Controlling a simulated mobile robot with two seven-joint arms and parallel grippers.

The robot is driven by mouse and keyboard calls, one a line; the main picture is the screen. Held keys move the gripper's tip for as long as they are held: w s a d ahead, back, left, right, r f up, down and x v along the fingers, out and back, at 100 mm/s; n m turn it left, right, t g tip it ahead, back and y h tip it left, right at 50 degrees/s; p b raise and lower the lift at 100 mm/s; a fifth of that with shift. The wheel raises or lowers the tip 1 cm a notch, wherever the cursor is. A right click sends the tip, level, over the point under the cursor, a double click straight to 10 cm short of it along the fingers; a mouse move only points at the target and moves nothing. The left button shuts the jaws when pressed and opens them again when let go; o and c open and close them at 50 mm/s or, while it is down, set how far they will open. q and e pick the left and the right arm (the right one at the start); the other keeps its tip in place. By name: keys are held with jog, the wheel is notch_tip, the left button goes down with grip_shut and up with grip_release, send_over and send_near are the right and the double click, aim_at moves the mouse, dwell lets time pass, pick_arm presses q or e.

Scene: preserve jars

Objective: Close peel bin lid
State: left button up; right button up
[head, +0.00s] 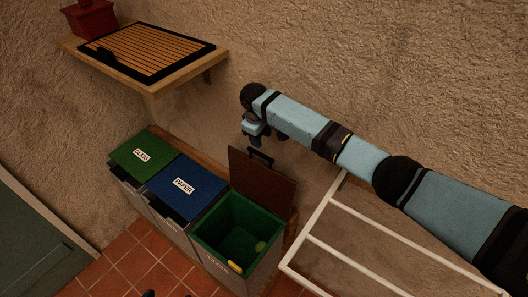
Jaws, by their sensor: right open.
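The bin at the right of the row (207,258) is open, with a green inside; its front lettering is too faint to read.
A green-lidded bin (129,149) and a blue-lidded PAPER bin (171,199) stand shut at the left. A white rail frame (318,212) stands close on the right. A wooden shelf (133,87) with a slatted board and red pot juts out above.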

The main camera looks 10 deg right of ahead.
aim_at(264, 155)
jog(key=f, duration=0.6)
jog(key=w+d+f, duration=0.1)
jog(key=f, duration=0.2)
jog(key=shift+f, duration=0.25)
grip_shut()
